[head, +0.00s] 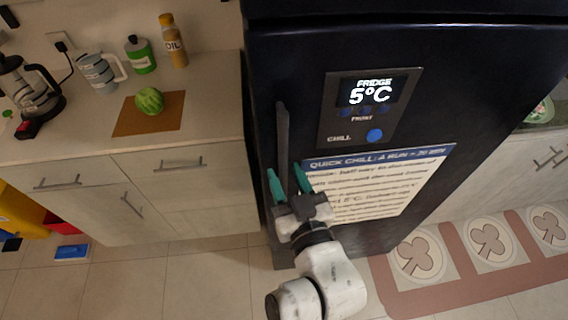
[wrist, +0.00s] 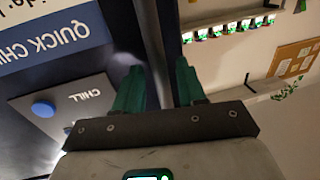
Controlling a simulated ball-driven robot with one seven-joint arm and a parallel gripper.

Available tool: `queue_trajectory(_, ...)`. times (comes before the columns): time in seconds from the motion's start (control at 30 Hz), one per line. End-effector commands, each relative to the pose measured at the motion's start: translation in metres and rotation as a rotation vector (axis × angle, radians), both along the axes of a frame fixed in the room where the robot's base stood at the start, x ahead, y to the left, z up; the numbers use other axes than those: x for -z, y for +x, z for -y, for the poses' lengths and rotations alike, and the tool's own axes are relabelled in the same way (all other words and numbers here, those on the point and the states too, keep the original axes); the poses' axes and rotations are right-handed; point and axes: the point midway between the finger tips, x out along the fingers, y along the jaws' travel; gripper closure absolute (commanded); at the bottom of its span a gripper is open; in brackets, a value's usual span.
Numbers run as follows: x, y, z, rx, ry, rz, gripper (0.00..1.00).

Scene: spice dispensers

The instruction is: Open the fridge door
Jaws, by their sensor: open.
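The dark fridge door (head: 300,70) is shut, with a lit display (head: 371,92) reading 5°C on its front. Its vertical bar handle (head: 283,130) runs along the left edge of the door. My gripper (head: 285,172) is at the lower part of the handle, with its teal fingers open and pointing up. In the wrist view, the handle (wrist: 150,40) passes between the two fingers of my gripper (wrist: 157,75). I cannot tell whether either finger touches it. The lower end of the handle is hidden by my gripper.
A patterned rug (head: 450,270) lies at the lower right. Tiled floor before the counter is mostly clear.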

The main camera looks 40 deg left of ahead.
Motion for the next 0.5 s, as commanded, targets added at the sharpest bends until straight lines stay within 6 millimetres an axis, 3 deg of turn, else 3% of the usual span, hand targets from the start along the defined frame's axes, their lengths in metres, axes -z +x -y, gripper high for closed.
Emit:
queue_trajectory(0.2,-0.001,0.01,-0.017,0.001,0.0,0.0,0.6)
queue_trajectory(0.5,0.001,0.011,-0.019,0.001,-0.001,0.0,0.6)
